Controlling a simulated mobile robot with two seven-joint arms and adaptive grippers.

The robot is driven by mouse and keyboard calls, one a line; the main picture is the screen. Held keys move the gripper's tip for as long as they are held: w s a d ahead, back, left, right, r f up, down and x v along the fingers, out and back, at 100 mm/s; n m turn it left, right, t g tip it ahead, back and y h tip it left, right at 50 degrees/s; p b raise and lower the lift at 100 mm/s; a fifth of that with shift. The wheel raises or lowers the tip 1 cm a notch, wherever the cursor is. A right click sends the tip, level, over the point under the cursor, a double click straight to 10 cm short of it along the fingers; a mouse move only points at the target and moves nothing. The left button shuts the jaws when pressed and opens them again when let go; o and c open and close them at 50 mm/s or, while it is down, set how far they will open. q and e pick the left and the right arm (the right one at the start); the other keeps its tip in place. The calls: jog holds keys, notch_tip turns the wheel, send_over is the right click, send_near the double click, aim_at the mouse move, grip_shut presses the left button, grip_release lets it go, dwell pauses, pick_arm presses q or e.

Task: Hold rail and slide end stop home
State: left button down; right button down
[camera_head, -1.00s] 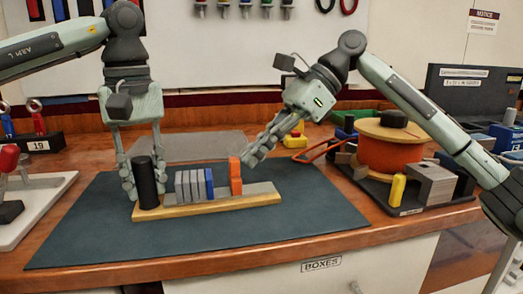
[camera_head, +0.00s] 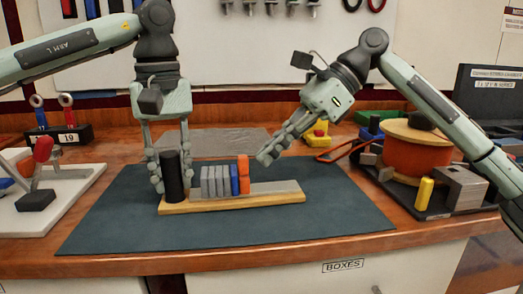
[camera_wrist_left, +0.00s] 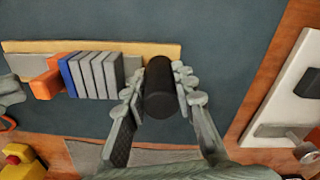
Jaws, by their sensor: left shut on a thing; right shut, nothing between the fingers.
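My left gripper (camera_head: 172,180) is shut on an upright black cylinder (camera_head: 172,176) at the left end of the wooden base (camera_head: 235,205). The left wrist view shows the cylinder (camera_wrist_left: 160,90) between its fingers. A grey rail (camera_head: 275,188) lies along the base. Several grey modules (camera_head: 213,181) and a blue one (camera_head: 235,180) stand in a row on it. The orange end stop (camera_head: 244,174) stands against or very close to the blue module's right side. My right gripper (camera_head: 266,158) is shut and empty, just right of the end stop's upper part; contact is unclear.
The base sits on a dark mat (camera_head: 330,220) with free room in front and right. A black tray with an orange spool (camera_head: 395,155) stands right. A white board (camera_head: 60,205) with a red-handled tool lies left. A grey sheet (camera_head: 215,143) lies behind.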

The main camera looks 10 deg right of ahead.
jog(key=shift+w+d, duration=0.1)
jog(key=shift+d, duration=1.15)
pick_arm(q)
jog(key=shift+a, duration=0.1)
pick_arm(e)
jog(key=v, duration=0.9)
jog(key=shift+d+r, duration=0.15)
jog(key=shift+r, duration=0.2)
pick_arm(q)
jog(key=c, duration=1.2)
grip_release()
jog(key=shift+o, duration=0.2)
notch_tip(320, 180, up, 12)
